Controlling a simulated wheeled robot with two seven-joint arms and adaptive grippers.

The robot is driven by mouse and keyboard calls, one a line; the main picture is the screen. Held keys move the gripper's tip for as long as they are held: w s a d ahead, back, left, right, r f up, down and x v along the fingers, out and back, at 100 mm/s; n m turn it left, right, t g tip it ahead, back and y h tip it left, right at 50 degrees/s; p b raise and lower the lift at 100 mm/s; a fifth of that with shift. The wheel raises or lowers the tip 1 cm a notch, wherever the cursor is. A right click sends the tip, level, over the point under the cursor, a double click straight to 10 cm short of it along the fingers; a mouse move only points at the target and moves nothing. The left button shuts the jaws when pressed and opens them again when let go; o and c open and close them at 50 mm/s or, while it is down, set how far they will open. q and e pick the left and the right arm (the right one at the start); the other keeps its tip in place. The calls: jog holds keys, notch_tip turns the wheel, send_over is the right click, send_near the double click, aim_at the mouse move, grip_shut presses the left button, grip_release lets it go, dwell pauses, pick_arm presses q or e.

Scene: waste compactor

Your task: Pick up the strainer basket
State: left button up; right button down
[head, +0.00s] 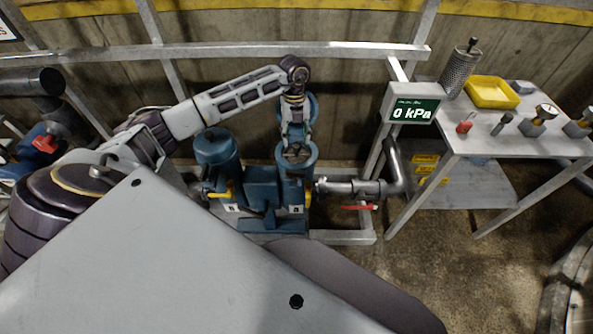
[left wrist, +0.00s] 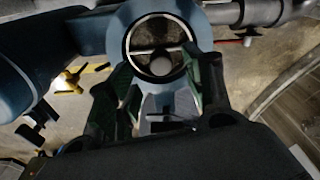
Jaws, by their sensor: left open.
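The teal duplex strainer (head: 262,190) stands on the floor frame. Its right-hand pot (head: 310,152) is open at the top. In the left wrist view the pot's round mouth (left wrist: 120,38) holds the strainer basket (left wrist: 172,30), seen as a dark round interior with a pale bar across it. My left gripper (head: 297,135) points down over this pot. Contact with the bar cannot be told. My right gripper is out of view.
A perforated metal cylinder with a knob (head: 460,70) stands on the right table (head: 475,142), near a yellow tray (head: 492,92) and small fittings. A display reading 0 kPa (head: 413,108) hangs at the table's left. A pipe with red-handled valve (head: 360,207) runs right from the strainer.

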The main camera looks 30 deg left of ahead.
aim_at(297, 144)
pick_arm(q)
jog(key=shift+s+d+f, duration=0.1)
jog(key=shift+f, duration=1.15)
jog(key=shift+d+f, duration=0.1)
jog(key=shift+f, duration=1.15)
grip_shut()
jog(key=shift+r, duration=0.1)
